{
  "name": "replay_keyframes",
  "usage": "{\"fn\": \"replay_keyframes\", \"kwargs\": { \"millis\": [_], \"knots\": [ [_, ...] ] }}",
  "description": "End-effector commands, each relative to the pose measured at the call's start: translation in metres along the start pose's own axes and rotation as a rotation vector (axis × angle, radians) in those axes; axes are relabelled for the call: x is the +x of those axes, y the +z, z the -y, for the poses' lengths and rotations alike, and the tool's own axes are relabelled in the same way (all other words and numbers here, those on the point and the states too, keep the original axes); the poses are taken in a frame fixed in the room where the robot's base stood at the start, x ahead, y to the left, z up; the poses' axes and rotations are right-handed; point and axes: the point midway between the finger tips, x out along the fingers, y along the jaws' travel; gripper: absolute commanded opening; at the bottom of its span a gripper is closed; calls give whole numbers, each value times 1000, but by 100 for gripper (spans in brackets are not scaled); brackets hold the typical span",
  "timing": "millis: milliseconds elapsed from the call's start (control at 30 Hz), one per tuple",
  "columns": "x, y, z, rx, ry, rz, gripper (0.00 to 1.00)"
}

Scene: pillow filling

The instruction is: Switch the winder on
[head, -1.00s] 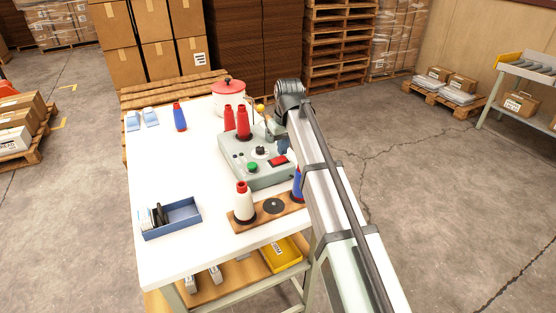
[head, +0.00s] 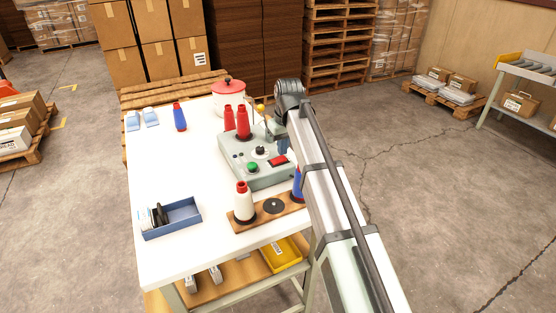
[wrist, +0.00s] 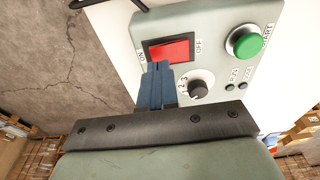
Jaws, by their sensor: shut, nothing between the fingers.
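The winder (head: 240,155) is a grey-green box on the white table, with its sloped panel toward the front. Its red rocker switch (head: 278,161) sits in a black frame on the panel's right side. In the wrist view the rocker switch (wrist: 170,48) has ON printed at its left end and OFF at its right. My gripper (wrist: 157,68) is shut and empty, its blue fingertips overlapping the switch's lower edge, nearer the ON end. I cannot tell whether they touch it. My gripper (head: 283,151) also shows just above the switch in the head view.
A green START button (wrist: 248,41) and a numbered dial (wrist: 198,88) are close beside my fingers. Red cones (head: 236,122) stand on the winder. A wooden board (head: 268,217) with a white cone (head: 243,202) lies in front.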

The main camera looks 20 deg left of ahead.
Motion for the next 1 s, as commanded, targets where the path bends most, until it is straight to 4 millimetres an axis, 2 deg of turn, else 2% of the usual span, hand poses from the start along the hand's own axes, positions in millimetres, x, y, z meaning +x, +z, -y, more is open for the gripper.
{"fn": "replay_keyframes", "kwargs": {
  "millis": [1000],
  "knots": [
    [7, 1, 0, 0, 0, 0, 0]
  ]
}}
